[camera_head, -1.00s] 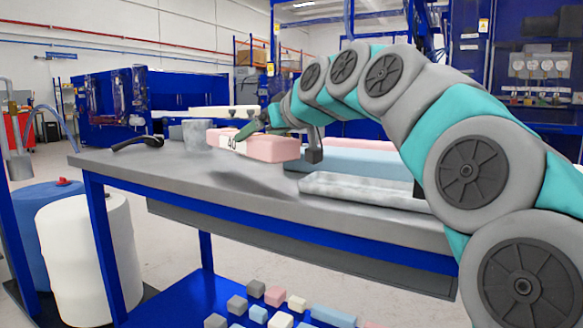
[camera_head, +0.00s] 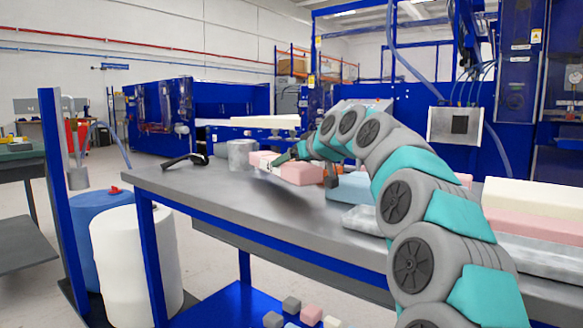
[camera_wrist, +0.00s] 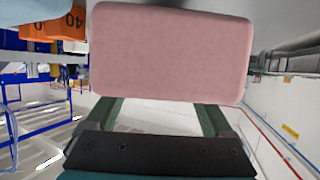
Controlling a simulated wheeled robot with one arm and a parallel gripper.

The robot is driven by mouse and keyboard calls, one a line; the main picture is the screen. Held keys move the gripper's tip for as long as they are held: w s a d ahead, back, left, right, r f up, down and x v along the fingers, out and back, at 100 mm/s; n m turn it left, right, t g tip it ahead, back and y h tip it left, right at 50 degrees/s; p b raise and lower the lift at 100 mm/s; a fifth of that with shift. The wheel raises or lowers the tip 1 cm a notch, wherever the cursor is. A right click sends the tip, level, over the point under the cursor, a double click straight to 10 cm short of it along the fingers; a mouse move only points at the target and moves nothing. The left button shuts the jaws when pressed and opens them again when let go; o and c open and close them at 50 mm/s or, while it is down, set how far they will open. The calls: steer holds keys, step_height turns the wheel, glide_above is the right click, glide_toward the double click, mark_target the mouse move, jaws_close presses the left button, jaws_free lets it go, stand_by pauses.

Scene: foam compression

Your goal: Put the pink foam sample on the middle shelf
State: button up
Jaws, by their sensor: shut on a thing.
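My gripper (camera_head: 285,157) is shut on the pink foam sample (camera_head: 304,173), a block with a pale label on its side, and holds it above the grey workbench (camera_head: 225,196). In the wrist view the pink sample (camera_wrist: 170,52) fills the upper middle, in front of the two dark green fingers of my gripper (camera_wrist: 162,110). I cannot tell which surface is the middle shelf.
A grey cylinder (camera_head: 241,154) and a black handled tool (camera_head: 186,160) are on the bench's far left. Foam slabs (camera_head: 530,198) lie to the right. Small foam blocks (camera_head: 291,305) lie on the blue lower shelf (camera_head: 222,308).

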steer(key=shift+w+a+f, duration=0.15)
steer(key=shift+w+f, duration=0.05)
steer(key=shift+w, duration=0.4)
steer(key=shift+f+b, duration=0.9)
steer(key=shift+f, duration=0.95)
steer(key=shift+r, duration=0.1)
steer(key=o, duration=1.2)
